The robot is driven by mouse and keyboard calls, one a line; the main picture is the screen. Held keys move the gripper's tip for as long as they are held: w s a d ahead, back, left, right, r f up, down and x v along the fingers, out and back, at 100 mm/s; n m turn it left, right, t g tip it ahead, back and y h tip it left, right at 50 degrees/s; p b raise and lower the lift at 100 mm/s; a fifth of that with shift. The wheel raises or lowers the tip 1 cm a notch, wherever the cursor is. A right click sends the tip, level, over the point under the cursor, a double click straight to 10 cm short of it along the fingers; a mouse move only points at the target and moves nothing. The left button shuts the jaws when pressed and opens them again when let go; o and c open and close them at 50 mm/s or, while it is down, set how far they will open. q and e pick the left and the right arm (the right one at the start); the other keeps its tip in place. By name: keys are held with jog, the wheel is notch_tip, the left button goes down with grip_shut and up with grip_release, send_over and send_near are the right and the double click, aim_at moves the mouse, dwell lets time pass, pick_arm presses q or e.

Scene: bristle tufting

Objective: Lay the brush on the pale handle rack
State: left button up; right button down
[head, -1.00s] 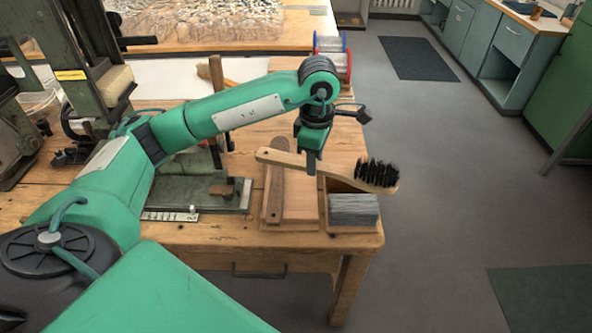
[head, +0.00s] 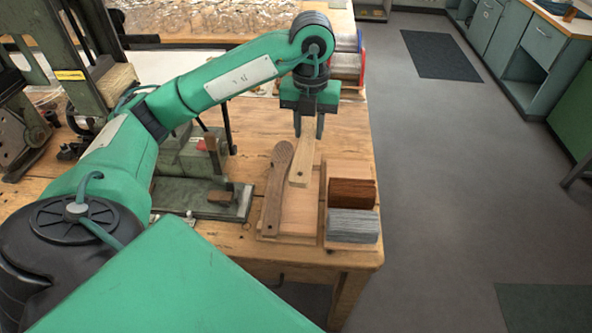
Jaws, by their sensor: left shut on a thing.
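My left gripper (head: 308,130) points down above the right part of the bench and is shut on the brush (head: 303,167). The brush's pale wooden handle, with a small hole near its end, points toward me. Its bristle end is hidden behind the gripper. The handle end is over the pale handle rack (head: 297,213), a shallow wooden tray near the front edge; whether it touches is hard to tell. A darker brown handle (head: 275,195) lies at the rack's left side. My right gripper is not in view.
Right of the rack stands a wooden box with brown bristles (head: 352,192) and grey bristles (head: 353,226). A dark metal fixture (head: 205,195) stands to the left. Spools (head: 348,65) sit behind the gripper.

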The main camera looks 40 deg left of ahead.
pick_arm(q)
jog(key=shift+a+n, duration=0.1)
jog(key=shift+n, duration=0.2)
jog(key=shift+f, duration=0.25)
jog(key=shift+f+b, duration=0.4)
jog(key=shift+f, duration=9.25)
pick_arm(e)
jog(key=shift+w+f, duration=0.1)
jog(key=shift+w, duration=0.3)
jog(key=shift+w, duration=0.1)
